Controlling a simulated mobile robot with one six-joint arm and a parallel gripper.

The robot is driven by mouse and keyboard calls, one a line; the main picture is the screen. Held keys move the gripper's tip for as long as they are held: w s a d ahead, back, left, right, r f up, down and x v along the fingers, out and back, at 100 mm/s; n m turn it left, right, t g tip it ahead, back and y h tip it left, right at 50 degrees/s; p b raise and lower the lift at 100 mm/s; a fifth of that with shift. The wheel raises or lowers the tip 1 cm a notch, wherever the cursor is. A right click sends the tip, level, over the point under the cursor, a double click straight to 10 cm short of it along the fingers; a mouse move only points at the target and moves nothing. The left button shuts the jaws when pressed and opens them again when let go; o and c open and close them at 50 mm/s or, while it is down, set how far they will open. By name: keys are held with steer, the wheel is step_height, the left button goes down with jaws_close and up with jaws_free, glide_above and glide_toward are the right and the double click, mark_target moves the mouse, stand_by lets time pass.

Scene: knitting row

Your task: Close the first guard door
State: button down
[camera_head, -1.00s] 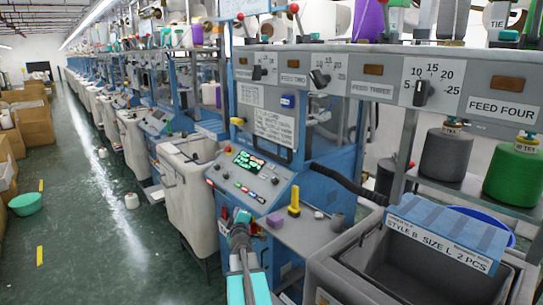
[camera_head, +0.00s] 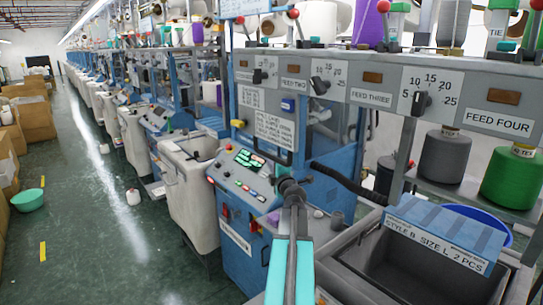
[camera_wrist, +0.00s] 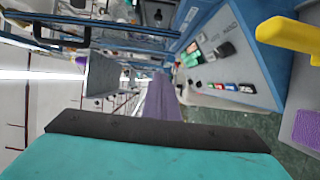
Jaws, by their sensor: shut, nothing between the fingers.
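A blue-framed guard door with a clear panel stands on the nearest blue machine (camera_head: 240,232). Its dark handle (camera_head: 272,153) shows below the white text placard (camera_head: 276,131). The handle also appears at the upper left of the tilted wrist view (camera_wrist: 62,38). I cannot tell how far the door stands open. My gripper (camera_head: 291,186) is shut and empty, in front of the machine's control panel (camera_head: 246,172) and below the handle in the picture. Its fingertips are hard to see in the head view. Its turquoise body and black edge (camera_wrist: 155,136) fill the bottom of the wrist view.
A grey bin (camera_head: 400,275) with a blue label sheet stands at the lower right. A yellow upright piece (camera_wrist: 292,36) and purple block (camera_wrist: 306,128) are close at the wrist view's right. A white hamper (camera_head: 192,190) stands left of the machine. The green aisle floor is mostly clear.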

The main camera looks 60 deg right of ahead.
mark_target(273, 153)
steer(key=shift+w+d+p, duration=0.3)
steer(key=shift+w+d, duration=0.65)
steer(key=shift+d, duration=0.75)
steer(key=shift+w+d+p, duration=0.25)
steer(key=shift+w+d, duration=0.7)
steer(key=shift+d, duration=0.75)
steer(key=shift+w+d+p, duration=0.3)
steer(key=shift+w+d, duration=0.65)
steer(key=shift+d, duration=0.75)
